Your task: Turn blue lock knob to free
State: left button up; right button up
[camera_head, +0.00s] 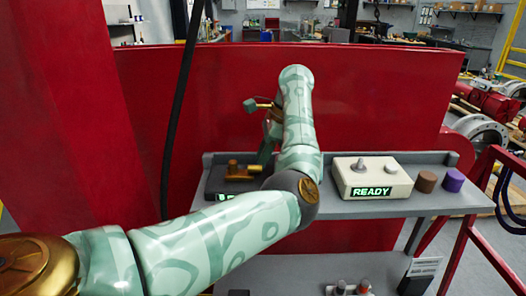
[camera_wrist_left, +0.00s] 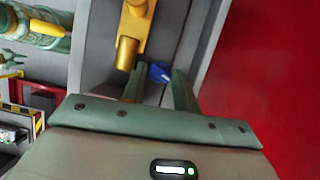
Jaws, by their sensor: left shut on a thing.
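The blue lock knob (camera_wrist_left: 160,71) shows in the left wrist view, between the fingertips of my left gripper (camera_wrist_left: 160,77). The fingers are shut on it. A yellow valve lever (camera_wrist_left: 128,52) lies close to the left of the knob. In the head view, my left gripper (camera_head: 266,152) reaches down over a dark box (camera_head: 216,182) with brass fittings (camera_head: 240,173) on the grey shelf. My left arm hides part of that box and its green display, and I cannot see the knob there. My right gripper is not in view.
A pale box (camera_head: 372,180) with a READY display stands on the shelf (camera_head: 400,205) right of my arm. A brown cylinder (camera_head: 426,181) and a purple cylinder (camera_head: 453,180) stand further right. A red panel (camera_head: 390,100) rises behind the shelf. A dark cable (camera_head: 181,110) hangs left.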

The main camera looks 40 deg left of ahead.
pick_arm(q)
jog(key=shift+n+g+h+p, duration=0.3)
jog(key=shift+n+h+p, duration=0.1)
jog(key=shift+n, duration=0.8)
jog(key=o, duration=0.9)
jog(key=shift+w, duration=0.1)
jog(key=shift+o, duration=0.2)
jog(key=shift+w+a+f, duration=0.15)
